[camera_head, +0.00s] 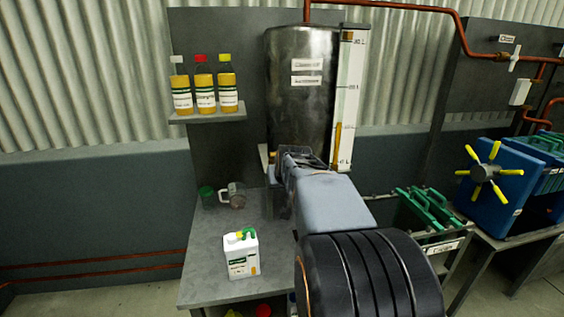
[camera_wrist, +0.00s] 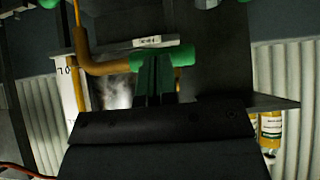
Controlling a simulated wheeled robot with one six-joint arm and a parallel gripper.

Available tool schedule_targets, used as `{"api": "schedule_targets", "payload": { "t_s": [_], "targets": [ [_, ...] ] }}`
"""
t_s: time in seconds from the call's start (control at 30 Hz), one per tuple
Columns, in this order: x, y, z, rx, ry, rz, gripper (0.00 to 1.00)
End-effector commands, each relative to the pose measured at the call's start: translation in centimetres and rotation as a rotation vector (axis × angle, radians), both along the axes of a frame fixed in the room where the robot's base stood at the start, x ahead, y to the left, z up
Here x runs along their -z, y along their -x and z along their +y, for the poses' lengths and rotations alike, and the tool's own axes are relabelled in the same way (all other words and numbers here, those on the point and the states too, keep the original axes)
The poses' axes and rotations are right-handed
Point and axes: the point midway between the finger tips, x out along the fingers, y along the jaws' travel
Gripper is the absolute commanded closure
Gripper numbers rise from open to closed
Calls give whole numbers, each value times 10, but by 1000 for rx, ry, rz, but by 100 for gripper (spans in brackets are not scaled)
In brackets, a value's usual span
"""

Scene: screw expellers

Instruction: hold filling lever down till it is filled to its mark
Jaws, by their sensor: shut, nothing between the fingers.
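The dark metal tank (camera_head: 300,95) stands upright at the back, with a white gauge strip (camera_head: 347,95) at its right. The gauge's yellow column (camera_head: 337,143) ends in the lower part of the scale. In the wrist view, a brass pipe (camera_wrist: 100,66) leads to a green lever-like part (camera_wrist: 152,60). My gripper (camera_wrist: 153,88) is shut and empty, its dark fingers in front of the green part; I cannot tell whether they touch it. In the head view my arm hides the fingers, the tank's outlet and whatever is below it.
Three oil bottles (camera_head: 204,88) stand on a shelf. Green-handled equipment (camera_head: 430,210) and a blue press (camera_head: 495,185) stand right.

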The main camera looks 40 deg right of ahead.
Motion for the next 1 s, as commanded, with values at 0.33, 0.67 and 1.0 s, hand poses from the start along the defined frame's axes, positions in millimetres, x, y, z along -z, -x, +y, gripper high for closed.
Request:
{"api": "schedule_targets", "payload": {
  "t_s": [0.33, 0.67, 1.0],
  "targets": [
    [-5, 5, 4, -1, -6, 10, 100],
    [-53, 39, 21, 3, 1, -3, 100],
    [-90, 72, 41, -4, 2, -4, 100]
  ]
}}
